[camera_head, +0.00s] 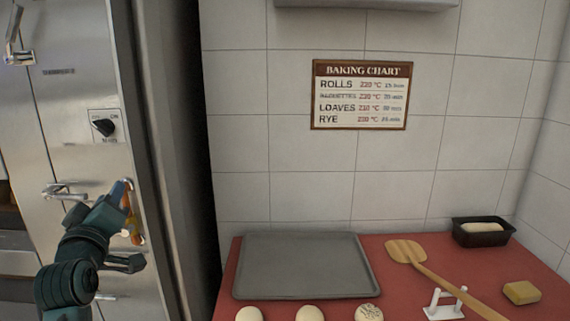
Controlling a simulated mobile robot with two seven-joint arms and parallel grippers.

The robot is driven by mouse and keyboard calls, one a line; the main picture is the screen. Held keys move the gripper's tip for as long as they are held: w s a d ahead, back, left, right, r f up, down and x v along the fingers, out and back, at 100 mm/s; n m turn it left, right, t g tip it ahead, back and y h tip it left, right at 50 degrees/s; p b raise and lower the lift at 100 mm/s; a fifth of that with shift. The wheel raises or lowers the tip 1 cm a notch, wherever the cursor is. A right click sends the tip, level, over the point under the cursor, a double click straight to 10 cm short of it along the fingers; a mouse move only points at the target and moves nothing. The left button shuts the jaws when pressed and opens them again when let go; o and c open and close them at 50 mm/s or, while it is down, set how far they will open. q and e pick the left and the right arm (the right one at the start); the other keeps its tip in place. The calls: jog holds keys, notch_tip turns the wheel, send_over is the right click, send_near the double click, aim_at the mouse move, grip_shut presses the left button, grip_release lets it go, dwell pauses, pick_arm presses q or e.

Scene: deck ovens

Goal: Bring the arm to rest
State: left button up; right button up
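My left gripper (128,238) is in front of the steel oven front (85,100) at the left, with its arm coming up from the bottom left. Its two dark teal fingers are spread apart, one above the other, and I see nothing held between them. Small orange and blue parts (129,200) show just behind and beside the fingers; they are partly hidden, and I cannot tell whether the gripper touches them. My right gripper is not in view.
A dark knob (104,127) and metal handles (64,190) stick out from the oven front. The red counter (400,287) holds a grey tray (302,265), dough balls (310,314), a wooden peel (405,252), a loaf tin (482,240), a yellow block (521,292) and a white stand (445,310).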

pick_arm(q)
jog(key=s+d+f+m+g+h, duration=0.25)
jog(key=d+f+m, duration=0.2)
jog(key=f, duration=0.75)
jog(key=s+d+f+m+g+h, duration=0.1)
jog(key=s+d+f+m+h, duration=0.4)
jog(key=f, duration=0.7)
jog(key=s+d+f+m+g, duration=0.2)
jog(key=s+d+f, duration=0.4)
jog(key=s+f, duration=0.2)
jog(key=s+d+f+m+g, duration=0.2)
jog(key=s+d+f, duration=0.4)
jog(key=s+f, duration=0.3)
jog(key=shift+f+g+h, duration=0.45)
jog(key=shift+f+g, duration=0.3)
jog(key=shift+f, duration=0.15)
